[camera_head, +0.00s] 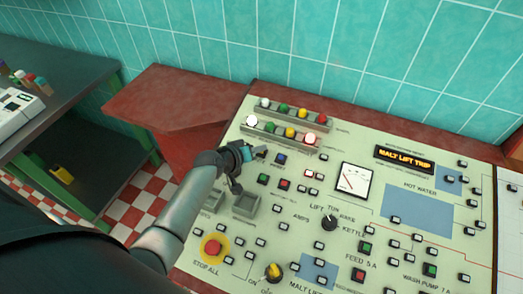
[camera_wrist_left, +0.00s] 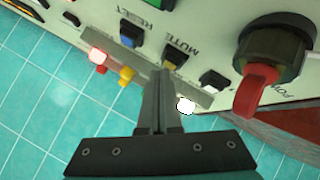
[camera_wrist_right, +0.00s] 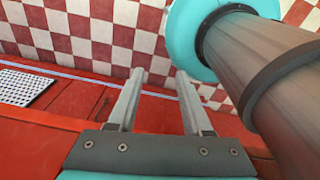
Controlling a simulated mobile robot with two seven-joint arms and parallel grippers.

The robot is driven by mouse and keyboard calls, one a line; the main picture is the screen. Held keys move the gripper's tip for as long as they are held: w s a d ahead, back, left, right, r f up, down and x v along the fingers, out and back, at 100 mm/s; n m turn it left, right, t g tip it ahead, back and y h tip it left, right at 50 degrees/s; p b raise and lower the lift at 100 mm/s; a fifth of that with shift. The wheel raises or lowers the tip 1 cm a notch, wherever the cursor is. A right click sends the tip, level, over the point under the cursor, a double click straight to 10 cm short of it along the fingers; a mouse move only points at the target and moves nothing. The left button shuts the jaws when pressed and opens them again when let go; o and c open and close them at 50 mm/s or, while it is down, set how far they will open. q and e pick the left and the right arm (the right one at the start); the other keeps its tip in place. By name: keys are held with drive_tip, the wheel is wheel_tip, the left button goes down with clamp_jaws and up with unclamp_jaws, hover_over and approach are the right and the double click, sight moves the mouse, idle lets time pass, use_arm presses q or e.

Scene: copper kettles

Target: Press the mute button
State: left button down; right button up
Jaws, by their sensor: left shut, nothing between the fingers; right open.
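The mute button (camera_wrist_left: 176,57) is a small dark-framed button with a yellow cap beside the word MUTE in the left wrist view. My left gripper (camera_wrist_left: 162,74) is shut and empty, its fingertips right at the near side of this button. I cannot tell whether they touch it. In the head view my left gripper (camera_head: 258,153) is over the upper left of the cream control panel (camera_head: 335,145) and covers the mute button's area. My right gripper (camera_wrist_right: 160,74) is open and empty in the right wrist view, over red surfaces and a checkered floor.
A blue reset button (camera_wrist_left: 131,32) sits left of the mute button and a black knob with a red lever (camera_wrist_left: 268,60) to its right. Colored lamps (camera_head: 289,132) line the panel's back edge. A red emergency button (camera_head: 213,247) is at the lower left. A display (camera_head: 404,158) reads MALT LIFT TRIP.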

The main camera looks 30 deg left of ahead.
use_arm(q)
drive_tip(key=shift+w+f+b, duration=0.1)
drive_tip(key=shift+f+b, duration=0.25)
idle(0.3)
drive_tip(key=shift+s+r+p, duration=0.2)
drive_tip(key=shift+r+p, duration=0.55)
drive_tip(key=shift+p, duration=0.1)
drive_tip(key=shift+r, duration=0.1)
drive_tip(key=r+p, duration=0.2)
drive_tip(key=s+r+p, duration=0.1)
drive_tip(key=r+p, duration=0.1)
drive_tip(key=p, duration=0.1)
drive_tip(key=shift+r, duration=0.35)
